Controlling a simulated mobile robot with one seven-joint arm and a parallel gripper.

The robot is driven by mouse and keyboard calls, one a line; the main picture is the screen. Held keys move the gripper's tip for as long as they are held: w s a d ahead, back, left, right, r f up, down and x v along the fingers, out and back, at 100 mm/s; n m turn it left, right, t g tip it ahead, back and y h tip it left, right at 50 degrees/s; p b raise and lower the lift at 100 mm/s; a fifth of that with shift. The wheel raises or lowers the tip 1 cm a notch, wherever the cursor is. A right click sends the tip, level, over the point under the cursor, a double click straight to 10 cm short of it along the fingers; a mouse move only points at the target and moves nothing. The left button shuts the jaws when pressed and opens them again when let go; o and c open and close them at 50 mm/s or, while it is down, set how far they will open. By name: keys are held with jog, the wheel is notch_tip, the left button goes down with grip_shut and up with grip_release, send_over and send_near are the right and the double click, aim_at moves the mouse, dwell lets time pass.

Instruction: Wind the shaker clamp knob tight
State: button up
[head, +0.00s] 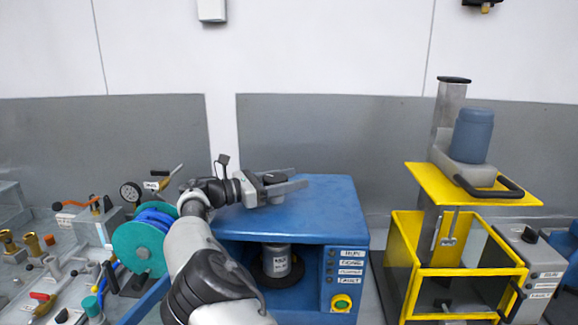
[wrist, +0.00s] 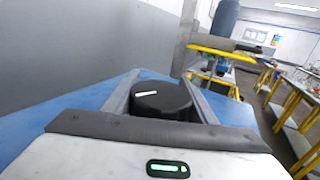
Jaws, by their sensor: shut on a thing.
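The shaker is a blue cabinet (head: 325,215) in the middle of the head view. A black round clamp knob (wrist: 160,97) with a white pointer line stands on its blue top, and it also shows between my fingers in the head view (head: 273,178). My gripper (head: 298,179) lies low over the top, and its two fingers flank the knob on both sides in the wrist view (wrist: 162,80). The gripper is shut on the knob. The white line points roughly sideways. The knob's lower part is hidden by my gripper body.
A grey can (head: 277,262) stands inside the shaker's open front. A label panel with a green button (head: 342,302) is at its right. A yellow-framed machine (head: 470,185) with a blue drum (head: 472,135) stands right. Teal reels (head: 140,248) stand left of my arm.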

jog(key=shift+d+f, duration=0.1)
dwell(0.4)
jog(key=o, duration=1.1)
jog(key=shift+c, duration=0.2)
